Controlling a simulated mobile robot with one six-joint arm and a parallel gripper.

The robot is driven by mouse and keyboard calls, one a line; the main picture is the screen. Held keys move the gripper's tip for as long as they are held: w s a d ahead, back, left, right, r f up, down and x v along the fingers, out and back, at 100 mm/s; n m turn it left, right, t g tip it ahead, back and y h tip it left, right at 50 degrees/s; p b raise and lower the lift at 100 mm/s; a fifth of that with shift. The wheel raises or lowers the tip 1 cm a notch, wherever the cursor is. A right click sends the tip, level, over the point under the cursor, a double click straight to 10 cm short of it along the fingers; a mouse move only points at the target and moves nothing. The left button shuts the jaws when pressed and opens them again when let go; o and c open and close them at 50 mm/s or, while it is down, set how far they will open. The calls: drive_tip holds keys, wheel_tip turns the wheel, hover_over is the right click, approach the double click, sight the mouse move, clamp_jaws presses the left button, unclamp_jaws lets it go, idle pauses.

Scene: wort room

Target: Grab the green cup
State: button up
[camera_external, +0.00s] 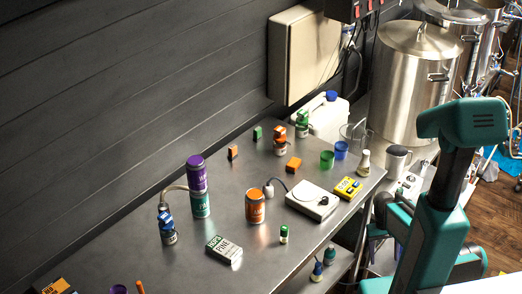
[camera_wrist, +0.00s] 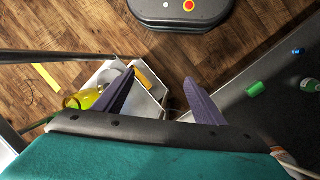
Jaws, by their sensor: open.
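The green cup (camera_external: 327,159) stands upright toward the far right end of the metal table in the external view, beside a blue cup (camera_external: 341,150). In the wrist view my gripper (camera_wrist: 159,77) is open and empty, its two dark fingers spread above the floor area, away from the tabletop things. A small green cylinder (camera_wrist: 256,89) shows on a dark surface at the right of the wrist view; I cannot tell whether it is the cup. My gripper's fingers do not show in the external view.
A white scale (camera_external: 313,200) and yellow box (camera_external: 347,188) sit in front. A white container (camera_wrist: 112,76) and yellow vessel (camera_wrist: 82,99) lie below my gripper.

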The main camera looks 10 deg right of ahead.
drive_tip(key=w+a+r+t+p, duration=0.2)
drive_tip(key=w+r, duration=0.4)
drive_tip(key=r, duration=0.7)
drive_tip(key=w+a+r+t+p, duration=0.1)
drive_tip(key=w+r+t+p, duration=0.15)
drive_tip(key=w+r, duration=0.8)
drive_tip(key=w+a+r+t+p, duration=0.2)
drive_tip(key=r+t, duration=0.1)
drive_tip(key=r, duration=1.3)
drive_tip(key=m+t+h+b, duration=0.3)
drive_tip(key=m+h+b, duration=0.7)
drive_tip(key=b, duration=0.6)
hover_over(323, 158)
drive_tip(key=a, duration=0.1)
wheel_tip(323, 158, down, 8)
drive_tip(key=shift+s+a+r, duration=0.1)
drive_tip(key=shift+s+a, duration=0.3)
drive_tip(key=shift+s, duration=0.1)
drive_tip(key=shift+f+p, duration=0.8)
drive_tip(key=shift+f, duration=2.75)
